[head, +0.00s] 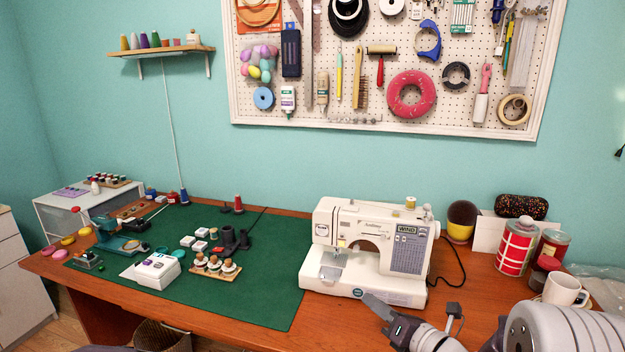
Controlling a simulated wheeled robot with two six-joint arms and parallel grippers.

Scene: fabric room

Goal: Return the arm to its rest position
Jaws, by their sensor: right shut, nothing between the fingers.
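My right gripper (372,302) is at the bottom right of the head view, in front of the white sewing machine (345,220) and near the table's front edge. Its fingers are shut with nothing between them. The grey links of my right arm fill the bottom right corner and hide part of the table there. My left gripper is not in view.
The sewing machine stands just behind the right gripper. A white mug (562,289), red tins (516,248) and a yellow-and-black round holder (461,222) stand at the right. A green mat (240,300) with small tools covers the left of the wooden table (290,213).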

